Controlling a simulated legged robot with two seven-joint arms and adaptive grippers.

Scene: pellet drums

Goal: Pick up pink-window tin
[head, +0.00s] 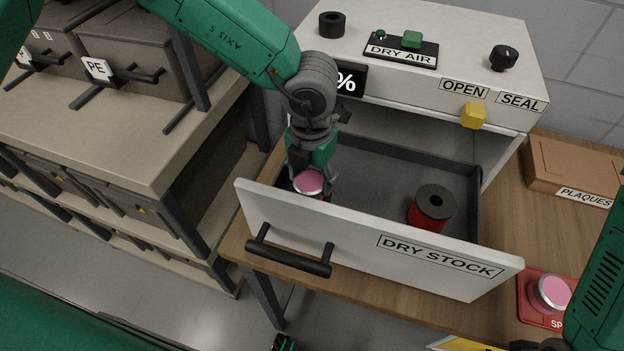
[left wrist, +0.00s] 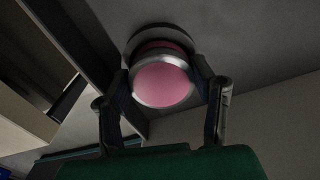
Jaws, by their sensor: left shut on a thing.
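The pink-window tin (head: 308,181) is a round tin with a pink top and a metal rim, at the left end of the open drawer (head: 360,238) labelled DRY STOCK. My left gripper (head: 312,188) reaches down from above and is shut on it. In the left wrist view the tin (left wrist: 162,84) sits between both fingers (left wrist: 168,92), its pink window facing the camera. The drawer front hides the tin's lower part in the head view, so I cannot tell whether it touches the drawer floor.
A red spool-like drum (head: 431,208) with a black top stands in the drawer's right part. Another pink-topped tin (head: 551,292) sits on a red plate on the wooden bench. The DRY AIR cabinet (head: 420,75) rises behind the drawer. A shelf with grey bins (head: 130,60) stands left.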

